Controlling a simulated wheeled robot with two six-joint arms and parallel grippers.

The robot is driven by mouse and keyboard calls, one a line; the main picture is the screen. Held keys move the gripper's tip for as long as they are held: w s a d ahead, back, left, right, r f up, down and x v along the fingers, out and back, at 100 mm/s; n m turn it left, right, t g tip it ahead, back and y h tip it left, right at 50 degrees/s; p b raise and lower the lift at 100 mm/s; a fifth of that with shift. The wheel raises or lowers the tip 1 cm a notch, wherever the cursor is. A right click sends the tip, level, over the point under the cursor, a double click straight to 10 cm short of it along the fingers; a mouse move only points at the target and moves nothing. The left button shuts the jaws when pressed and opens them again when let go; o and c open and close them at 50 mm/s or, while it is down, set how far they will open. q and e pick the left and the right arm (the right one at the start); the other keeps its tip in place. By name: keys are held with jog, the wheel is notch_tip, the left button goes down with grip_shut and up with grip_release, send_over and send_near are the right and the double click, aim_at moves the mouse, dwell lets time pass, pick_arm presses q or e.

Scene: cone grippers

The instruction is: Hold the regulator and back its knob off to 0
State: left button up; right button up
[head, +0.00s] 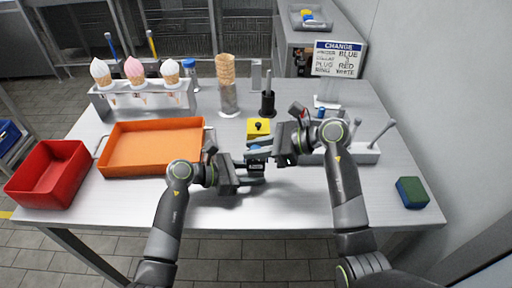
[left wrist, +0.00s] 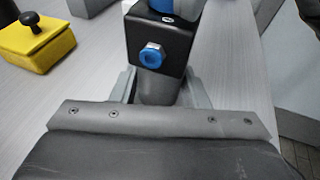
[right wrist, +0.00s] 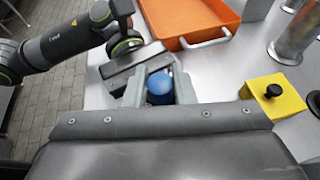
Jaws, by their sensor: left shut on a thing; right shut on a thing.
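The regulator (left wrist: 160,38) is a black block with a blue port on its face and a grey cylindrical lower part. In the left wrist view my left gripper (left wrist: 158,92) is shut around that grey lower part. The blue knob (right wrist: 160,88) sits on top of the regulator. In the right wrist view my right gripper (right wrist: 160,75) is shut on the knob. In the head view the left gripper (head: 262,174) is below and the right gripper (head: 256,148) above, with the regulator (head: 257,166) upright between them. The knob's scale or marking cannot be read.
A yellow block with a black knob (head: 258,128) stands just behind the grippers. An orange tray (head: 150,170) and a red bin (head: 50,185) are at left. A grey holder (head: 365,154) and a green-blue sponge (head: 412,192) are at right. The table front is clear.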

jog(key=shift+f+m+t+h, duration=0.1)
jog(key=shift+m+t+h, duration=0.9)
jog(key=shift+m+t, duration=1.35)
jog(key=o, duration=1)
jog(key=v, duration=1.2)
jog(key=shift+s, duration=0.15)
jog(key=shift+c, duration=0.3)
